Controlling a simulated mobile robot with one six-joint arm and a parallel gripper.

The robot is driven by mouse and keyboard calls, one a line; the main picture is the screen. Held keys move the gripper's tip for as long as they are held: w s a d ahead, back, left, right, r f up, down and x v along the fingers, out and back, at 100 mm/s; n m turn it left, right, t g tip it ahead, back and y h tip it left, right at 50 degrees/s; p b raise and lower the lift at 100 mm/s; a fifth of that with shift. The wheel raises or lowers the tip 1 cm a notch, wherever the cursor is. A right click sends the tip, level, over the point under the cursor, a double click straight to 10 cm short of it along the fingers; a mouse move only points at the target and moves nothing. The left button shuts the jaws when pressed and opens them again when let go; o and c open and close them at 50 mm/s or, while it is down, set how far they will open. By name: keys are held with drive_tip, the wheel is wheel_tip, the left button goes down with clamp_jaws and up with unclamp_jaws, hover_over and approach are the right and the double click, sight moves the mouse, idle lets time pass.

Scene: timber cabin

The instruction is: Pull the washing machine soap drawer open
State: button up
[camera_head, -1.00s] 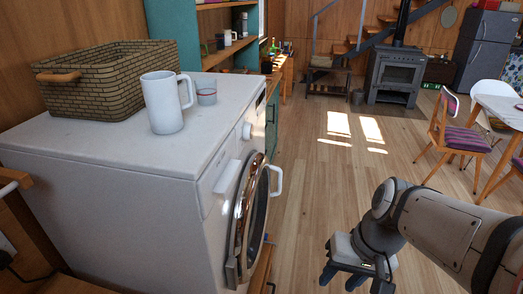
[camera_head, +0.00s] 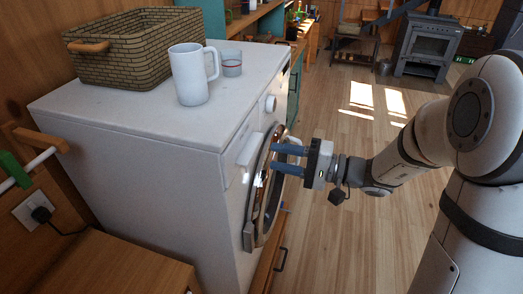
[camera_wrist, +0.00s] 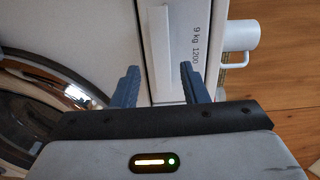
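The white washing machine (camera_head: 130,140) stands at left with its round door (camera_head: 262,200) on the front. The soap drawer (camera_head: 249,149) is a pale raised front high on that face, above the door, and looks closed. My gripper (camera_head: 276,158) has two blue fingers, spread apart with nothing between them in grip, pointing at the machine's front. In the wrist view, my gripper (camera_wrist: 160,86) is open, with the drawer's raised strip (camera_wrist: 159,45) lying between the two fingers' lines. I cannot tell whether the fingers touch the machine.
A white mug (camera_head: 188,78), a small glass (camera_head: 231,64) and a woven basket (camera_head: 135,50) stand on the machine's top. The mug also shows in the wrist view (camera_wrist: 237,36). A wooden cabinet (camera_head: 115,268) is at lower left. The floor (camera_head: 345,235) before the machine is clear.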

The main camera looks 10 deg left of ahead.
sight(256, 154)
drive_tip(key=a+p, duration=0.1)
drive_tip(key=a, duration=0.4)
drive_tip(key=shift+w, duration=0.2)
drive_tip(key=shift+c, duration=0.6)
drive_tip(key=shift+f, duration=0.1)
clamp_jaws()
drive_tip(key=shift+s, duration=0.1)
